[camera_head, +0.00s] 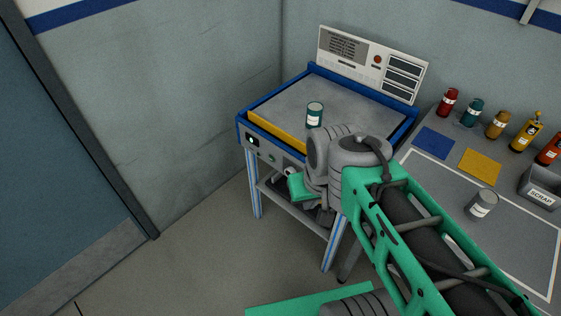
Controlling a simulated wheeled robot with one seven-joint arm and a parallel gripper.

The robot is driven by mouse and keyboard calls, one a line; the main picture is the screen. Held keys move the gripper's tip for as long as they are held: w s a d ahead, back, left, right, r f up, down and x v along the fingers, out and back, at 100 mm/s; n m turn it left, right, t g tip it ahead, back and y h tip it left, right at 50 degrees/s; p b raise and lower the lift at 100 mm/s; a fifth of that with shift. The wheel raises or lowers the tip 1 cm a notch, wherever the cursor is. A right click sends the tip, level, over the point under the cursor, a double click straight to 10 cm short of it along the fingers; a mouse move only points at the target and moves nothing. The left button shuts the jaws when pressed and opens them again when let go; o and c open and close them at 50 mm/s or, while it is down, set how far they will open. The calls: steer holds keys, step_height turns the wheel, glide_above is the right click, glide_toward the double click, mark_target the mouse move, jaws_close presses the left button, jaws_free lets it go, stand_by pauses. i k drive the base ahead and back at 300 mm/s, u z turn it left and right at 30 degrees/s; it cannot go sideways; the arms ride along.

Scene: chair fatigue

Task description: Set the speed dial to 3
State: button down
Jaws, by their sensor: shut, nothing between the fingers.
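The test machine is a blue-framed bench with a grey top (335,95) and a yellow front edge. Its front panel (259,147) carries a small dark display (252,140) and small green controls (267,156). I cannot make out which control is the speed dial, and no number can be read. My arm reaches in from the lower right and covers the right part of the panel. My gripper (292,178) is low in front of the panel, beside a green part of my wrist. Its fingertips are small and partly hidden, and I cannot tell whether they touch the panel.
A teal can (314,115) stands on the machine top. A control board (372,62) rises behind. The right-hand table holds several bottles, a grey can (481,204), blue and yellow mats, and a scrap bin (540,188). Floor (190,235) is clear at left.

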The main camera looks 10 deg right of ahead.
mark_target(289, 169)
steer(key=u, duration=0.45)
steer(key=k, duration=1)
steer(key=u, duration=1.3)
steer(key=i, duration=1.2)
steer(key=z, duration=0.7)
